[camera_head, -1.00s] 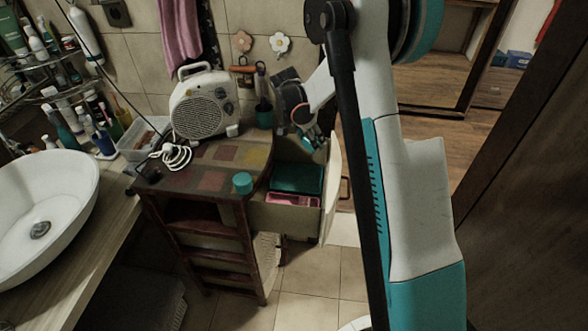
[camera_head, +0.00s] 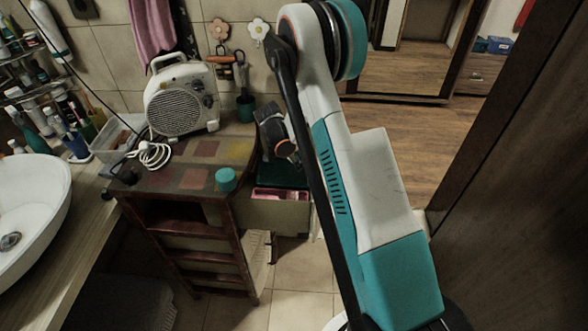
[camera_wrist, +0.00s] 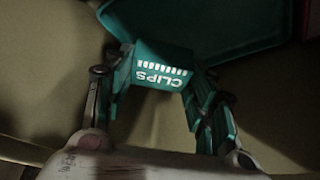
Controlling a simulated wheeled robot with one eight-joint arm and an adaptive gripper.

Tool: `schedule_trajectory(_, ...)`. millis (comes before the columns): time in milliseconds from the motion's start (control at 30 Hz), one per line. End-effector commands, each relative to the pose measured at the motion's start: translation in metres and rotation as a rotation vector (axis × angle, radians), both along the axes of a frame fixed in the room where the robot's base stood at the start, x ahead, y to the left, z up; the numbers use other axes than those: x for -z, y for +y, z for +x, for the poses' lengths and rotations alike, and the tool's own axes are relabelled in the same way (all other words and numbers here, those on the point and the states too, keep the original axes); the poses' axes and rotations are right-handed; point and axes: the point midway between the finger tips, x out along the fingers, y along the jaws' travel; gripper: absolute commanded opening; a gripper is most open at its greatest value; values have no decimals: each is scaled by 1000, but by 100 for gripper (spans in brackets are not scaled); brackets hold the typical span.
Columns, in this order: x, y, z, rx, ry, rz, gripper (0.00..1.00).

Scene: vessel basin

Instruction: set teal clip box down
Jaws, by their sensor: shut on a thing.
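The teal clip box (camera_wrist: 160,72), marked CLIPS in white, shows in the wrist view between the two fingers of my gripper (camera_wrist: 162,86). My gripper is shut on it. The lettering appears upside down. A larger teal tray (camera_wrist: 240,40) lies beyond the box in that view; I cannot tell whether they touch. In the head view my gripper (camera_head: 284,150) is over the open drawer (camera_head: 285,215) of the cabinet, and my arm partly covers it. The clip box cannot be made out there. The teal tray also shows inside the drawer in the head view (camera_head: 285,174).
A pink tray (camera_head: 275,194) lies in the drawer beside the teal one. The cabinet top (camera_head: 190,190) carries a white fan heater (camera_head: 180,103), a round teal pot (camera_head: 226,179) and a dark green cup (camera_head: 245,107). A white basin (camera_head: 35,205) stands at left.

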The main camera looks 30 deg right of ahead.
Motion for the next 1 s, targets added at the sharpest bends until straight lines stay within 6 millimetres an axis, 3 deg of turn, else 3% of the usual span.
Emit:
schedule_trajectory(400,44,0,0,0,0,0,24)
schedule_trajectory(767,47,0,0,0,0,0,24)
schedule_trajectory(800,48,0,0,0,0,0,53)
schedule_trajectory(867,47,0,0,0,0,0,67)
schedule_trajectory(900,47,0,0,0,0,0,71)
schedule_trajectory(1000,47,0,0,0,0,0,71)
